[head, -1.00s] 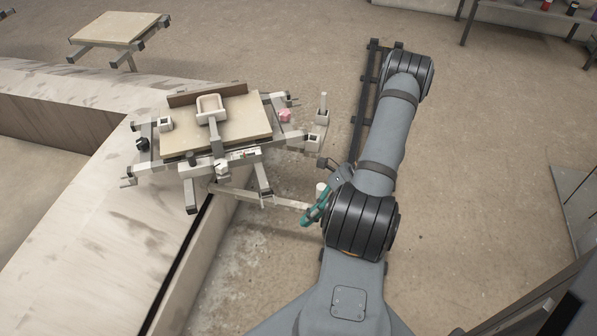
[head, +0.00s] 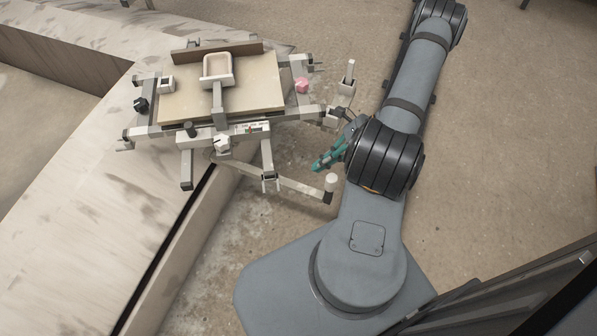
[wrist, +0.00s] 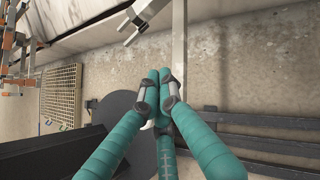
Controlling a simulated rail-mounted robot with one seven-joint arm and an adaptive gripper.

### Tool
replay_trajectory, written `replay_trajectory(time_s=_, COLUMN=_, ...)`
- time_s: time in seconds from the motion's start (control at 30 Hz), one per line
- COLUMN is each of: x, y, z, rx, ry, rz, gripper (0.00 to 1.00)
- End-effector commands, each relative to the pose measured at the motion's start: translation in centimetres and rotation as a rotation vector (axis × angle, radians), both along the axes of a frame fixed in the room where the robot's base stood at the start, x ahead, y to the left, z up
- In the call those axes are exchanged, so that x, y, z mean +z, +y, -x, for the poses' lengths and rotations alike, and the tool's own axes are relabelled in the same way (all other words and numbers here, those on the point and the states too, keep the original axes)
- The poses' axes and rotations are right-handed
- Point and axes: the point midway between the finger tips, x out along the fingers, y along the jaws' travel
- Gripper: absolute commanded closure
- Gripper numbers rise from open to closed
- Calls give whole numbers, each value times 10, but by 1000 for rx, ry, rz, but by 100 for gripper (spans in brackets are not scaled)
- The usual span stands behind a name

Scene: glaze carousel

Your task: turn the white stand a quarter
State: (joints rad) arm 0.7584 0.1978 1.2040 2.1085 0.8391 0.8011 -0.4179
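The white stand (head: 165,131) is a pale beam frame carrying a tan board, left of my arm in the head view. A long bar (head: 292,184) reaches out low from its front and ends in an upright white post (head: 331,182). My gripper (head: 318,166) has teal fingers and is just above and left of that post in the picture, apart from it. In the wrist view the gripper's fingertips (wrist: 158,76) are together with nothing visible held between them. A pale beam (wrist: 179,40) passes beyond the fingertips there. My arm hides part of the floor behind the gripper.
A pale basin (head: 217,66) sits on the board. A pink block (head: 301,86) and a dark knob (head: 140,105) are at its sides. A low stained wall (head: 110,200) runs along the left. Open floor (head: 500,140) lies right of my arm.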

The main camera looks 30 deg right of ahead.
Motion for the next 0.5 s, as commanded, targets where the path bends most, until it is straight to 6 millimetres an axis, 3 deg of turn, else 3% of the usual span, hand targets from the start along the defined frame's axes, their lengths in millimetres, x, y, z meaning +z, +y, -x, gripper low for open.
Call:
replay_trajectory(time_s=0.2, x=-30, y=32, z=-8, rx=2, ry=3, rz=-3, gripper=100)
replay_trajectory(time_s=0.5, x=-27, y=62, z=-17, rx=1, ry=1, rz=0, gripper=100)
